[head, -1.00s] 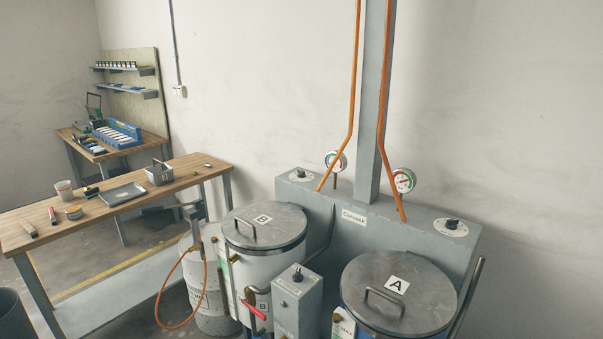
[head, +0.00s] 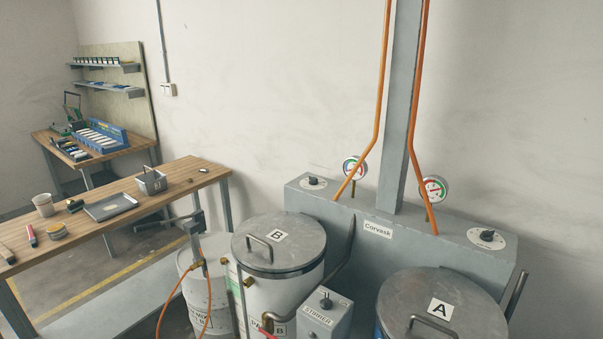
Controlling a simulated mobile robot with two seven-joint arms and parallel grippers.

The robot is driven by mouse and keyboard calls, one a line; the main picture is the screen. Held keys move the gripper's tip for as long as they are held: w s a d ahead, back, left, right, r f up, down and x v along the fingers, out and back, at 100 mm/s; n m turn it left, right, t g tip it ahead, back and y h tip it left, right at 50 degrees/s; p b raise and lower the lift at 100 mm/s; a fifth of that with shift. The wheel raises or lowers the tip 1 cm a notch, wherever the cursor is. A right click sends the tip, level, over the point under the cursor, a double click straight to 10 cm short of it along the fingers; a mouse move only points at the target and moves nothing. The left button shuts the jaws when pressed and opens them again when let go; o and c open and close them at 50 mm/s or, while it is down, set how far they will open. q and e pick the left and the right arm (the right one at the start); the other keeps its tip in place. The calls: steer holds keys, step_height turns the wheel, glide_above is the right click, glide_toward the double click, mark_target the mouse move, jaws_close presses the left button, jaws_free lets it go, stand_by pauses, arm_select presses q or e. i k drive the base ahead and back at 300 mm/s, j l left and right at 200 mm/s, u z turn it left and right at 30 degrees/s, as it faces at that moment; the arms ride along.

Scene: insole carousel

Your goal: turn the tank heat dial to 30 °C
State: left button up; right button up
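The left dial (head: 313,181) is behind tank B (head: 290,250); the right dial (head: 487,236) is behind tank A (head: 465,285). Another black knob (head: 326,303) is on the grey stirrer box (head: 325,318) between the tanks. The scale markings are too small to read, so I cannot tell any setting or which dial is the tank heat dial. Neither of my grippers shows in the head view.
Two round gauges (head: 355,168) (head: 433,189) and orange pipes (head: 378,90) rise beside a grey column (head: 402,110). A white drum (head: 205,290) stands left of tank B. A wooden workbench (head: 160,195) with a grey basket (head: 151,182) and tray (head: 111,206) is at left.

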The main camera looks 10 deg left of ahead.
mark_target(314, 181)
steer(key=i+j, duration=0.2)
steer(key=j, duration=0.2)
steer(key=i+j, duration=0.2)
steer(key=j, duration=0.25)
steer(key=i+j, duration=0.2)
steer(key=j, duration=0.2)
steer(key=i+j, duration=0.25)
steer(key=j, duration=0.15)
steer(key=i+j, duration=0.2)
steer(key=j, duration=0.2)
